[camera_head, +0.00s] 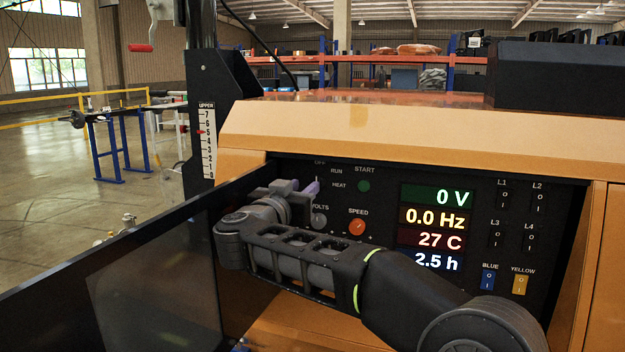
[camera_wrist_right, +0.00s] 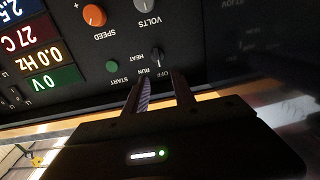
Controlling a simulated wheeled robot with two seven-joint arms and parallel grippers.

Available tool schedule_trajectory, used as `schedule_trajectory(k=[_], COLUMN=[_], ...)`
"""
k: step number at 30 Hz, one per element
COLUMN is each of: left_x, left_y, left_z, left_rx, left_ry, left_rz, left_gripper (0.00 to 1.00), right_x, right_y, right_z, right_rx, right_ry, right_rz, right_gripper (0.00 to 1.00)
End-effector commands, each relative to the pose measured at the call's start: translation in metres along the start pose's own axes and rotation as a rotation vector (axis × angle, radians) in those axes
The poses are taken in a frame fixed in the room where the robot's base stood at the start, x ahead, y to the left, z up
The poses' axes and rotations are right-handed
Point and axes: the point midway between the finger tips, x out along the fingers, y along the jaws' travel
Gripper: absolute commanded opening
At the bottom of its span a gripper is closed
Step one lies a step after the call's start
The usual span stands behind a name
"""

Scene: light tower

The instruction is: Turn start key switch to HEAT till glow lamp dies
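The start key switch (camera_wrist_right: 157,56) is a small dark knob on the black control panel (camera_head: 455,175), marked OFF, RUN, HEAT and START. In the wrist view, which shows the panel upside down, its pointer is toward the OFF/RUN side; the exact mark is unclear. In the head view my right gripper mostly hides it. My right gripper (camera_wrist_right: 158,80) has two fingers apart, with the switch showing in line with the gap, just beyond the tips; contact is not visible. It also shows in the head view (camera_head: 308,188). I cannot identify a lit glow lamp. My left gripper is out of view.
A green round button (camera_head: 363,186) sits under START. An orange SPEED knob (camera_head: 357,227) and a grey VOLTS knob (camera_head: 319,219) are close below. Displays (camera_head: 436,228) read 0 V, 0.0 Hz, 27 C, 2.5 h. A dark open door (camera_head: 150,290) stands left of the panel.

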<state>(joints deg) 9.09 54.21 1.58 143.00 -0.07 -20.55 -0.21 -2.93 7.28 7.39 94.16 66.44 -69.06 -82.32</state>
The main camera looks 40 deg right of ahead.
Motion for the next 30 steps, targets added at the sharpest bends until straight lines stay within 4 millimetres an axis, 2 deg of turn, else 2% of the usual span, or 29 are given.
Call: schedule_trajectory(k=[12,15,25,30], left_x=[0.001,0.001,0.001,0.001], left_y=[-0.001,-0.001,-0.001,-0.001], left_z=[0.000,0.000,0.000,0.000], left_rx=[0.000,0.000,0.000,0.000], left_ry=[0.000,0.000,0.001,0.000], left_rz=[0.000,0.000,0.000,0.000], left_gripper=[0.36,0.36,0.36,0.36], right_x=[0.059,0.068,0.072,0.072], right_y=[0.000,0.001,0.000,0.000], right_z=[0.001,0.000,0.000,0.000], right_rx=[0.000,0.000,-0.001,-0.001], right_ry=[0.000,0.001,0.001,0.001], right_rz=[0.002,0.001,0.000,0.000], right_gripper=[0.31,0.31,0.31,0.18])
